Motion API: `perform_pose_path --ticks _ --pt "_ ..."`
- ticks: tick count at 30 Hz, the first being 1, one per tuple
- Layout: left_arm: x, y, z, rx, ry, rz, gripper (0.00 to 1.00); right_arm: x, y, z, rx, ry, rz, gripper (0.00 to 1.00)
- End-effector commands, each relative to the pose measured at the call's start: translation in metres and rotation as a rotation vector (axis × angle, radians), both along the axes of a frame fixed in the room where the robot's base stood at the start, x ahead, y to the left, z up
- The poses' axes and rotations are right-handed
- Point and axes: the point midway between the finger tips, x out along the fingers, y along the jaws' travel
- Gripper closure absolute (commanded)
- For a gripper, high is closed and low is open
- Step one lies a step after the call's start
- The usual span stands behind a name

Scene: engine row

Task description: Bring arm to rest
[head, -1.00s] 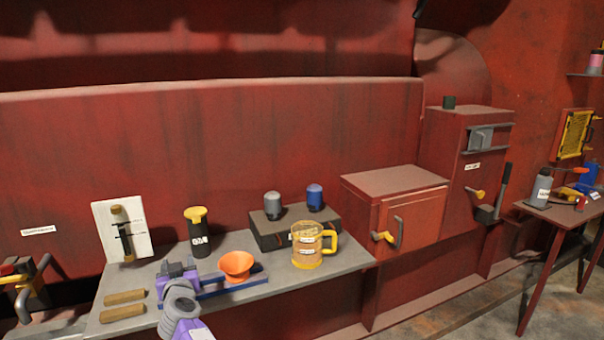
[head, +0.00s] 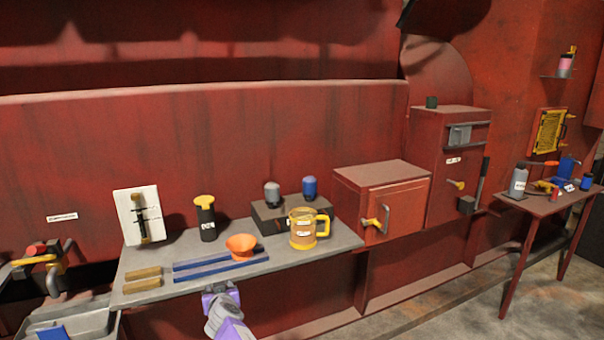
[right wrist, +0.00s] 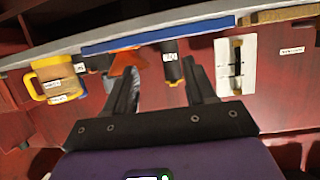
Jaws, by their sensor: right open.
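One of my arms (head: 226,312), purple and grey, shows at the bottom of the head view, just in front of the bench (head: 312,252); its fingertips cannot be made out there. In the right wrist view, my right gripper (right wrist: 160,72) has two dark fingers spread apart with nothing held. The picture is upside down. An orange funnel (right wrist: 124,62) and a dark yellow-capped bottle (right wrist: 171,64) show beyond the fingers. My left gripper is not in view.
The bench holds a yellow-handled mug (head: 303,229), blue rails (head: 222,266), two wooden handles (head: 142,279) and a dark block (head: 268,216). A red cabinet (head: 395,205) stands right. A small table (head: 545,203) with bottles is far right. A grey tray (head: 75,322) is lower left.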

Motion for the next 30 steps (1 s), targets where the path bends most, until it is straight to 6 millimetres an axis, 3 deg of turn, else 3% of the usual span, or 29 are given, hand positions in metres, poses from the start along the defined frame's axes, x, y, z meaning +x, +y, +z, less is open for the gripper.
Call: perform_pose_path --ticks 1,5,8,11,15,21,26,30 --pt "0.000 0.000 0.004 0.000 0.000 0.000 0.57 0.007 -0.022 -0.020 -0.011 0.050 -0.018 0.45" --pt "0.000 0.000 0.012 0.000 0.000 0.000 0.57 0.013 -0.079 -0.081 -0.027 0.196 -0.051 0.45" --pt "0.000 0.000 0.020 0.000 0.000 0.000 0.57 0.002 -0.131 -0.134 -0.026 0.331 -0.077 0.45" --pt "0.000 0.000 0.028 0.000 0.000 0.000 0.57 -0.022 -0.177 -0.181 -0.011 0.458 -0.101 0.45" --pt "0.000 0.000 0.038 0.000 0.000 0.000 0.57 -0.075 -0.232 -0.234 0.024 0.626 -0.135 0.45" --pt "0.000 0.000 0.052 0.000 0.000 0.000 0.57 -0.175 -0.289 -0.278 0.095 0.841 -0.183 0.45" --pt "0.000 0.000 0.063 0.000 0.000 0.000 0.57 -0.268 -0.318 -0.287 0.155 0.994 -0.222 0.45" --pt "0.000 0.000 0.073 0.000 0.000 0.000 0.57 -0.349 -0.332 -0.278 0.200 1.113 -0.252 0.45"
